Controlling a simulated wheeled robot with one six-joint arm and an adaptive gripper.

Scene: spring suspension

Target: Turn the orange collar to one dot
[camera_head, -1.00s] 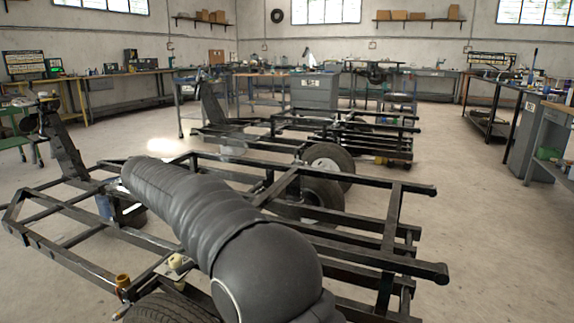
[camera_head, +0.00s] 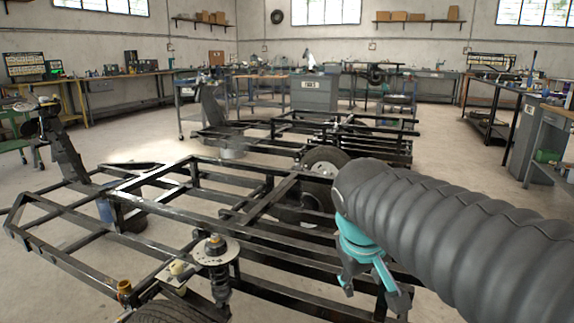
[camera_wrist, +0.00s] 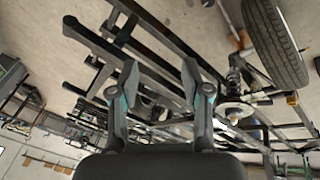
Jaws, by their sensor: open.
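A dark spring strut (camera_head: 219,278) stands upright on the black frame, with a pale round plate (camera_head: 230,251) near its top. A small orange-brown part (camera_head: 214,241) sits at the top centre of the plate; I cannot tell for sure that it is the orange collar, and I see no dots. The plate also shows in the wrist view (camera_wrist: 236,111), right of my gripper. My gripper (camera_head: 372,287), teal and dark grey, is open and empty, to the right of the strut and apart from it. Its two fingers also show in the wrist view (camera_wrist: 160,76).
The black frame (camera_head: 150,222) of several bars fills the foreground. A brass-coloured cylinder (camera_head: 124,288) and a cream part (camera_head: 177,268) sit left of the strut. A tyre (camera_head: 165,308) lies below. Clear floor (camera_head: 455,155) lies at the back right; workbenches line the walls.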

